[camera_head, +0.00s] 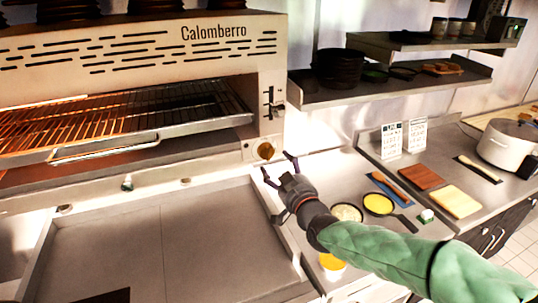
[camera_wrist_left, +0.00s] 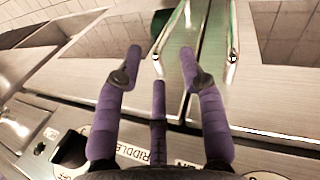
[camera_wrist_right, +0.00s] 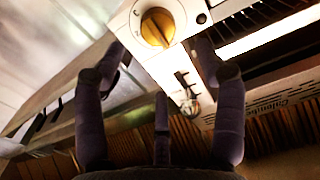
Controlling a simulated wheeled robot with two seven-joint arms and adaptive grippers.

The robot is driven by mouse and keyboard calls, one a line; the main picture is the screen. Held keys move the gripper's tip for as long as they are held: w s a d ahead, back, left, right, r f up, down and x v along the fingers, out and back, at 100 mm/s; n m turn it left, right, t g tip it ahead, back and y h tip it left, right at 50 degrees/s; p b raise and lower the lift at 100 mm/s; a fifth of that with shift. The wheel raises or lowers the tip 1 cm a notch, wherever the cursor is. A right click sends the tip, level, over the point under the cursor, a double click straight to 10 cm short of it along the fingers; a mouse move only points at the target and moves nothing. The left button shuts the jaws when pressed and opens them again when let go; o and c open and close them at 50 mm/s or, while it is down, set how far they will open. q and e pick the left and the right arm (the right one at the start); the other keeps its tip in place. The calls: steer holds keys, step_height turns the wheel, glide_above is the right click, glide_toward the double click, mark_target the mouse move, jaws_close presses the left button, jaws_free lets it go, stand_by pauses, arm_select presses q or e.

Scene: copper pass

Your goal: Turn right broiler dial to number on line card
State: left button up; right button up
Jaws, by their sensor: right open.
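The right broiler dial (camera_head: 265,151) is a yellow-gold knob on a pale plate at the lower right of the broiler (camera_head: 215,35). The dial also shows at the top of the right wrist view (camera_wrist_right: 158,27), with a dark pointer line across it. My right gripper (camera_head: 279,168) is open and empty, just right of and below the dial in the head view. In the right wrist view its fingers are apart, with the dial beyond and between them. Two white cards (camera_head: 392,140) (camera_head: 417,135) stand on the right counter; their print is too small to read. My left gripper (camera_wrist_left: 161,62) is open and empty.
Pans (camera_head: 378,204), cutting boards (camera_head: 421,177) and a white pot (camera_head: 508,146) sit on the right counters. A wide griddle-like surface (camera_head: 190,235) lies below the broiler. A dark knob (camera_wrist_left: 70,150) beside griddle lettering is near the left gripper.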

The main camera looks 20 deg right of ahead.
mark_target(269, 153)
steer(key=w, duration=0.7)
steer(key=shift+w+d, duration=0.2)
steer(key=shift+w, duration=0.2)
steer(key=shift+r, duration=0.1)
steer(key=c, duration=1.1)
